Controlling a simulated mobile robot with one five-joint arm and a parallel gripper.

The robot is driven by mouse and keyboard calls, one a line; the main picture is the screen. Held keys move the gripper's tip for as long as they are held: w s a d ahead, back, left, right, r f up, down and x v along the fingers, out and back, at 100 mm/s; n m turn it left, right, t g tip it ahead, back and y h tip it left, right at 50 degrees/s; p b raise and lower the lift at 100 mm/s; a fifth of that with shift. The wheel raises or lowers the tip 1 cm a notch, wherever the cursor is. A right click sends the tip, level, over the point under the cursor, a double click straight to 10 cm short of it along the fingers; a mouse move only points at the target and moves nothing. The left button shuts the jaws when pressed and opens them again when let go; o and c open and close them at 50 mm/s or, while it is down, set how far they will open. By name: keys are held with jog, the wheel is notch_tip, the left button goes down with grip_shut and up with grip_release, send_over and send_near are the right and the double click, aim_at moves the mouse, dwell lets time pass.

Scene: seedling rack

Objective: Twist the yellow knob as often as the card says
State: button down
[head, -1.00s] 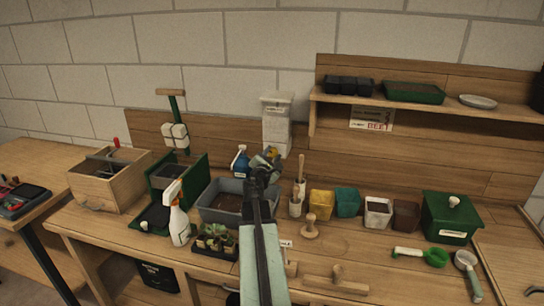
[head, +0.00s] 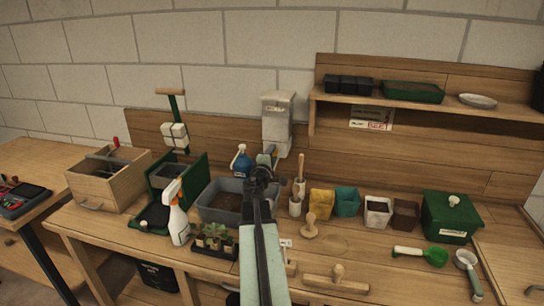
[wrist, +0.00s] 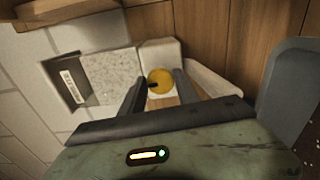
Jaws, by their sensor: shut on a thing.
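The yellow knob (wrist: 160,79) is round, with a dark mark pointing left in the wrist view. It sits on the pale dispenser (head: 277,120) against the back boards; the dispenser's speckled front shows in the wrist view (wrist: 108,78). My gripper (wrist: 159,88) is shut on the knob, one finger on each side. In the head view my gripper (head: 267,160) is at the dispenser's lower end and hides the knob. A card (head: 372,118) with red lettering hangs under the shelf; its small print is not readable.
A grey tub (head: 222,184) with soil lies below my gripper, with a blue bottle (head: 241,162) behind it. A spray bottle (head: 178,215) stands at left. Wooden tools and several pots, including a yellow one (head: 321,203), stand close on the right.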

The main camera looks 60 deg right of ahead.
jog(key=shift+m, duration=0.5)
jog(key=c, duration=0.9)
grip_release()
jog(key=shift+a, duration=0.1)
jog(key=v, duration=0.7)
jog(key=shift+s+a, duration=0.15)
jog(key=shift+a, duration=0.1)
